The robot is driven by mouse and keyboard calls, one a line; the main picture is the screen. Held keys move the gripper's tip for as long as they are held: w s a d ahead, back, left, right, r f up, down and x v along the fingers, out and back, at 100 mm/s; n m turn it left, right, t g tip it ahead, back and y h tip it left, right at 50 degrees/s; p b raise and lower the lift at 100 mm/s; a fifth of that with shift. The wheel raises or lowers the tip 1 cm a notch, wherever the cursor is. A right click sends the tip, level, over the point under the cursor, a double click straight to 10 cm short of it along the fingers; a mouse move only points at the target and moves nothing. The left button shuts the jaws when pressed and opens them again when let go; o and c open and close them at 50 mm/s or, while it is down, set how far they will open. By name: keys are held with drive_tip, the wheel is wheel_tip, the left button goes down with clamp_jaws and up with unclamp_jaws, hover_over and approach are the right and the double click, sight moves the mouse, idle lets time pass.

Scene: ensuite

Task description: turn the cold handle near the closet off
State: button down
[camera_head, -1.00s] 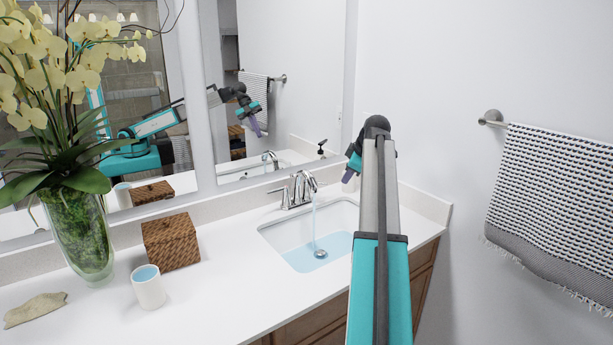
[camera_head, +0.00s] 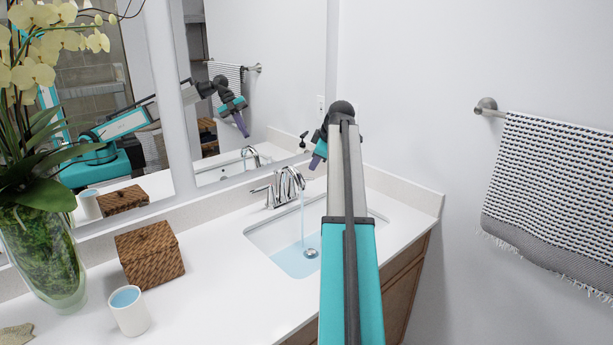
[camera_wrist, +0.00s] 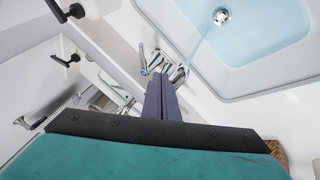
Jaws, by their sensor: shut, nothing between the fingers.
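The chrome faucet (camera_head: 288,182) stands behind the sink (camera_head: 258,240), and a stream of water runs from its spout into the basin. One lever handle (camera_head: 262,190) shows on the faucet's left; the right one is hard to make out in the head view. In the wrist view, a chrome handle (camera_wrist: 145,60) stands just beyond my fingertips, on the side of the soap dispenser. My gripper (camera_head: 317,162) is shut and empty, pointing down above and to the right of the faucet. Its purple fingers show in the wrist view (camera_wrist: 162,88); I cannot tell whether they touch the handle.
The mirror (camera_head: 265,60) stands behind the counter. A soap dispenser (camera_wrist: 95,6) with a black pump is near the wall. A woven box (camera_head: 150,255), a cup (camera_head: 129,312) and an orchid vase (camera_head: 42,255) stand left. A towel (camera_head: 550,190) hangs right.

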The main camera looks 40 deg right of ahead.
drive_tip(key=shift+w+f, duration=0.1)
drive_tip(key=w+d+f+p, duration=0.3)
drive_tip(key=w+d+f, duration=0.1)
drive_tip(key=w+f, duration=0.3)
drive_tip(key=shift+w+d+f, duration=0.25)
drive_tip(key=shift+d+f, duration=0.1)
drive_tip(key=shift+f, duration=0.5)
drive_tip(key=shift+w, duration=0.1)
idle(0.5)
drive_tip(key=shift+d+n+y, duration=0.3)
